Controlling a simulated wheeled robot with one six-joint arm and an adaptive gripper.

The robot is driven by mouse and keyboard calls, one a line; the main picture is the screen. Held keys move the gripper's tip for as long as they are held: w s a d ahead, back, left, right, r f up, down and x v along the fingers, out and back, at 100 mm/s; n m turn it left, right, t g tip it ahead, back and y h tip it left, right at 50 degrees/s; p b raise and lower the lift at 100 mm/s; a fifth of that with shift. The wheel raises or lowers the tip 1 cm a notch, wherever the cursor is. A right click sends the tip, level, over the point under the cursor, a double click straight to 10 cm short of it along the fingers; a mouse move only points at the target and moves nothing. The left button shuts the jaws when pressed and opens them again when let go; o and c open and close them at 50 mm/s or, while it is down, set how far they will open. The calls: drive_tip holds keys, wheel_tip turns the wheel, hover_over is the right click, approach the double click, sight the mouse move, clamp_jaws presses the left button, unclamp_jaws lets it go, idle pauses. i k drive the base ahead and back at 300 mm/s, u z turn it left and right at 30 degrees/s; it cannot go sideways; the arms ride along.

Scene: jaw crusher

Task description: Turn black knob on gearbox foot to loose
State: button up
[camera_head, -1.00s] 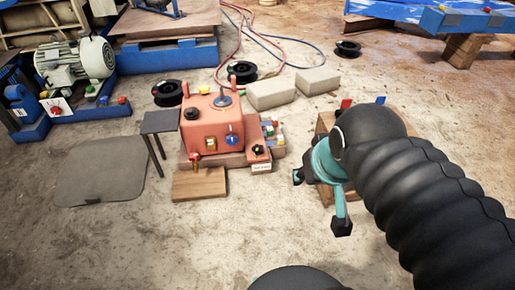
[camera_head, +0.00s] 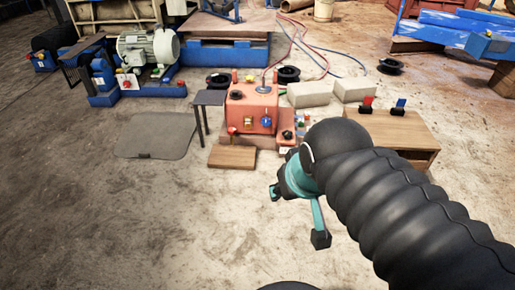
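The red gearbox (camera_head: 249,115) stands on the floor in the middle distance, with a black knob, a yellow switch and a blue knob on it. On its low foot at the right sits a small black knob (camera_head: 287,135) with a white label below it. The knob is small here, and its setting cannot be read. My gripper (camera_head: 297,215) hangs from my black-sleeved arm, nearer to me and apart from the gearbox. Its two teal fingers with black tips are spread, with nothing between them. The arm hides part of the floor and bench on the right.
A wooden bench (camera_head: 408,135) with red and blue parts stands right of the gearbox. A small dark table (camera_head: 210,98), a wooden board (camera_head: 232,157) and a grey mat (camera_head: 157,136) lie around its left and front. Concrete blocks (camera_head: 309,95) stand behind. The front floor is clear.

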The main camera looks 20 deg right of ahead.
sight(286, 134)
drive_tip(key=u, duration=0.35)
drive_tip(key=k, duration=0.2)
drive_tip(key=z, duration=1.15)
drive_tip(key=i, duration=1.9)
drive_tip(key=u, duration=0.15)
